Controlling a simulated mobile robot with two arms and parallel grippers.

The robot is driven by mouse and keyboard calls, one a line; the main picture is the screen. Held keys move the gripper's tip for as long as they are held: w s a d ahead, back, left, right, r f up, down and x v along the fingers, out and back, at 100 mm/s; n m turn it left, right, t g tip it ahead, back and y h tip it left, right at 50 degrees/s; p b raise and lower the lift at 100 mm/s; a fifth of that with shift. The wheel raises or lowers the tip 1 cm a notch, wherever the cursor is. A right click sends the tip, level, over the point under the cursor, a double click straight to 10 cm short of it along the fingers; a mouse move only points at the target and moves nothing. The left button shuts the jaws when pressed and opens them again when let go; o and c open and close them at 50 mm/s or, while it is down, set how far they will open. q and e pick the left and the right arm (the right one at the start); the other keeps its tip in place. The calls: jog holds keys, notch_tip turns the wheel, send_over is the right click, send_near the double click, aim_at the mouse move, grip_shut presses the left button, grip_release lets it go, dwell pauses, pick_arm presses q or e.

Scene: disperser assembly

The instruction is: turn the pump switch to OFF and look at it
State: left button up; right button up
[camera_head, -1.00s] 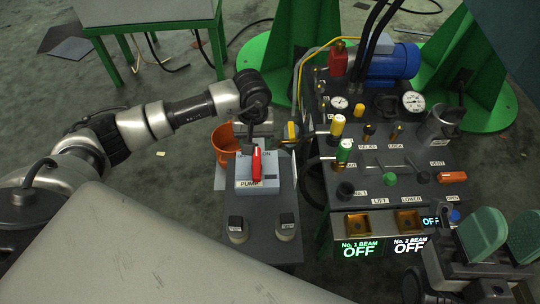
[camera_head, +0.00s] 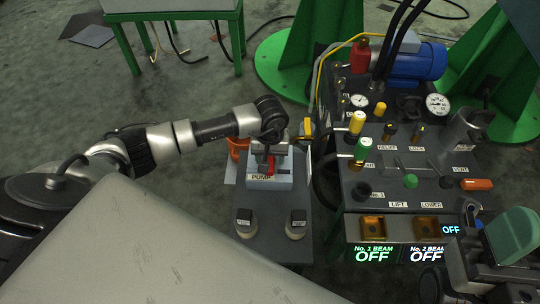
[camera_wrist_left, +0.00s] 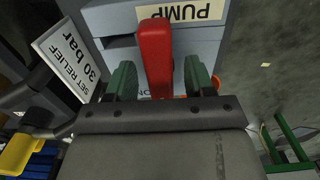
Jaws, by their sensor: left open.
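The pump switch is a red handle (camera_head: 271,164) on a grey-blue box (camera_head: 283,183) with a PUMP label. My left gripper (camera_head: 268,150) is over the box and hides part of the handle and its markings. In the left wrist view, the red handle (camera_wrist_left: 156,55) stands between the two green fingertips, with a gap on each side. The left gripper (camera_wrist_left: 160,80) is open around the handle. Which marking the handle points to is hidden. My right gripper (camera_head: 520,238) is at the lower right, partly cut off, with one green pad visible.
The box stands on a narrow grey stand (camera_head: 265,220) with two dark-topped knobs. To the right is a console (camera_head: 400,200) with valves, gauges and OFF displays. A SET RELIEF 30 bar sign (camera_wrist_left: 70,58) shows in the left wrist view.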

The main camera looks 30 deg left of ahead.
pick_arm(q)
jog(key=c, duration=0.9)
